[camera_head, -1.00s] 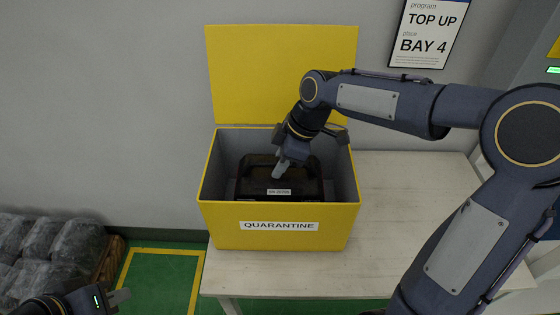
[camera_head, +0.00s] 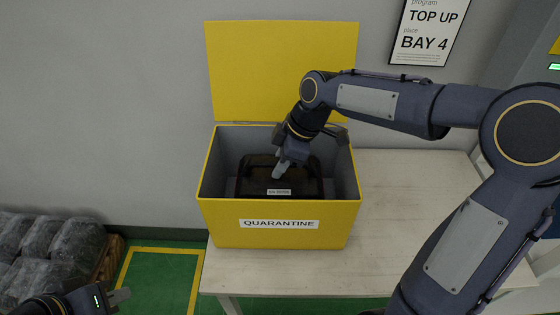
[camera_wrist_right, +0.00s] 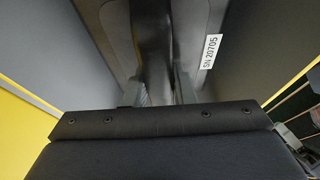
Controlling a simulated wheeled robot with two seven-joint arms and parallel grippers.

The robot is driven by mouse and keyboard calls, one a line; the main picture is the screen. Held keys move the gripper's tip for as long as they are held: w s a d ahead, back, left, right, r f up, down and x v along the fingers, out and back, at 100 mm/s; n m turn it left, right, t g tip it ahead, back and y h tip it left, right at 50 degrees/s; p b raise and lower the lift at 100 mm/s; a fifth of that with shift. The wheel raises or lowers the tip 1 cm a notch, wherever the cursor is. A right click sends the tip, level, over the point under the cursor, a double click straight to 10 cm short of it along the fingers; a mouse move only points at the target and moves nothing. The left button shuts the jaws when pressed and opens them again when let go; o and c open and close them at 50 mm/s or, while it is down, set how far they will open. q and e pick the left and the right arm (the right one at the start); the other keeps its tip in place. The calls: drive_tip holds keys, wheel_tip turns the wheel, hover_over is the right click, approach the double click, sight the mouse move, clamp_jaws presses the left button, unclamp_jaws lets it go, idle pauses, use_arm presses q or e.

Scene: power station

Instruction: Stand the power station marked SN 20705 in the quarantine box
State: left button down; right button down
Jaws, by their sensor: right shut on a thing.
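The dark power station (camera_head: 262,188) is inside the yellow quarantine box (camera_head: 230,228), upright, between the grey inner walls. Its label reads SN 20705 in the right wrist view (camera_wrist_right: 210,51). My right gripper (camera_head: 279,172) reaches down into the box and is shut on the station's handle, which passes between the fingers in the wrist view (camera_wrist_right: 158,82). Whether the station rests on the box floor is hidden. My left gripper (camera_head: 122,296) is at the lower left, away from the box, and its finger gap cannot be made out.
The box stands on a pale wooden table (camera_head: 410,210), with its yellow lid (camera_head: 280,70) raised at the back. The table is clear to the right, under my right arm. Grey wrapped bags (camera_head: 50,245) sit on a pallet at the left.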

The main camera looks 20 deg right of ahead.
drive_tip(key=shift+w+r, duration=0.1)
drive_tip(key=shift+r, duration=0.05)
